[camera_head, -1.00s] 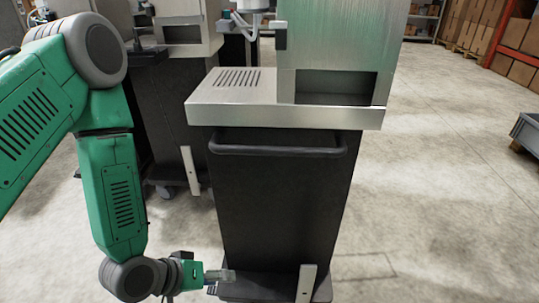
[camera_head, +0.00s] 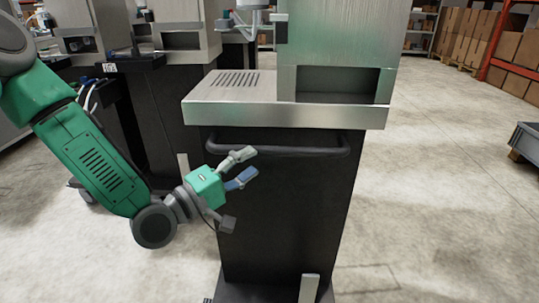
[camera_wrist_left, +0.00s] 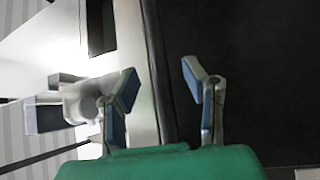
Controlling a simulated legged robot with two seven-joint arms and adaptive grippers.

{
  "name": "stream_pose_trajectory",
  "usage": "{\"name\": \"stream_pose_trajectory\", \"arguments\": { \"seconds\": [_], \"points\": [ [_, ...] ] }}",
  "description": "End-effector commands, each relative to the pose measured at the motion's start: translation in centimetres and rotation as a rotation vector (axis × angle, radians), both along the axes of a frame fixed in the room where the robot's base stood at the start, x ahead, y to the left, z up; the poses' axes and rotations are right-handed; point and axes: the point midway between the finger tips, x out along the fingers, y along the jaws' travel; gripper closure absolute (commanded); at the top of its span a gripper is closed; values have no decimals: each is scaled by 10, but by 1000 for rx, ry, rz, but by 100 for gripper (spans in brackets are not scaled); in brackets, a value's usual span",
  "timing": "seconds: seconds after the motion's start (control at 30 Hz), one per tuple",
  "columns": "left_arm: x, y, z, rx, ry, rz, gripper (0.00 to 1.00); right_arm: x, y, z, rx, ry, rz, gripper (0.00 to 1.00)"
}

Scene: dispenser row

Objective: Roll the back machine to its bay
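The nearest machine (camera_head: 280,215) stands upright in the middle of the head view, with a steel top, a dark cabinet and a dark handle bar (camera_head: 290,151) across its front. A white upright strip (camera_head: 308,288) shows low on its front. Similar machines (camera_head: 160,105) stand behind it to the left; I cannot tell which one the task calls the back machine. My left gripper (camera_head: 249,168) is open and empty, just below the handle's left part. In the left wrist view, the handle (camera_wrist_left: 158,80) shows between the spread fingers (camera_wrist_left: 160,84). My right gripper is out of view.
A grey bin (camera_head: 527,142) stands at the right edge. Shelving with cardboard boxes (camera_head: 510,47) is at the back right. The concrete floor (camera_head: 440,190) right of the nearest machine is clear. The neighbouring machines crowd the left side.

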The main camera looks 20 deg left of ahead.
Motion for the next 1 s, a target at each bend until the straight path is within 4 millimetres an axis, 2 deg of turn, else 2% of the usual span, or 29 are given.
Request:
{"name": "stream_pose_trajectory", "arguments": {
  "seconds": [0.1,0.3,0.47,0.73,0.83,0.87,1.0],
  "points": [
    [21,-13,3,3,-4,-2,61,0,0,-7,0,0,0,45],
    [44,-26,7,2,-1,-1,61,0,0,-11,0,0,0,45],
    [51,-29,8,1,0,0,61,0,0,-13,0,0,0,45],
    [52,-30,9,1,0,0,61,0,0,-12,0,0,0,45],
    [52,-30,9,1,0,0,96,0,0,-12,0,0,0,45],
    [52,-30,9,1,0,0,100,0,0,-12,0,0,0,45],
    [52,-30,8,2,2,1,100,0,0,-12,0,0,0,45]
  ]
}}
